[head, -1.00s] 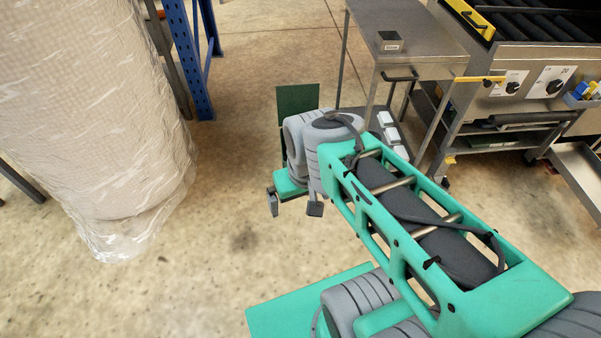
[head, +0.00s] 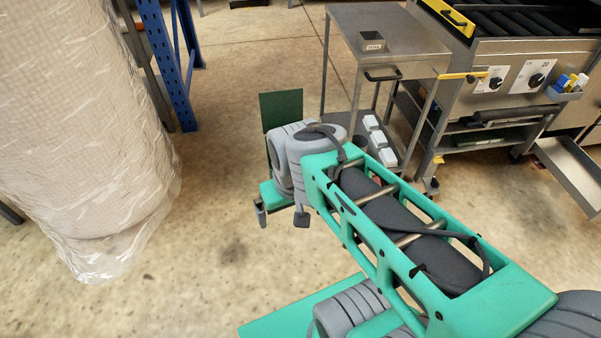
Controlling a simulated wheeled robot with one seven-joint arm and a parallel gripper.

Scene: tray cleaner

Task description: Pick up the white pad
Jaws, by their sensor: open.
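A small holder (head: 566,93) on the front of the steel machine at right carries several small coloured pieces, yellow, blue and whitish. They are too small to tell whether one is a white pad. Several white blocks (head: 379,140) sit in a row on the lower shelf of the steel cart (head: 350,28); I cannot tell whether they are pads. My gripper (head: 282,216) points down over bare floor, left of and nearer than the cart. Its two fingers are apart with nothing visible between them. It is far from the holder and apart from the white blocks.
A large plastic-wrapped roll (head: 85,130) stands at left, before a blue rack post (head: 166,60). The steel machine (head: 480,75) has knobs and an open tray (head: 570,165). The floor (head: 190,270) at centre-left is clear.

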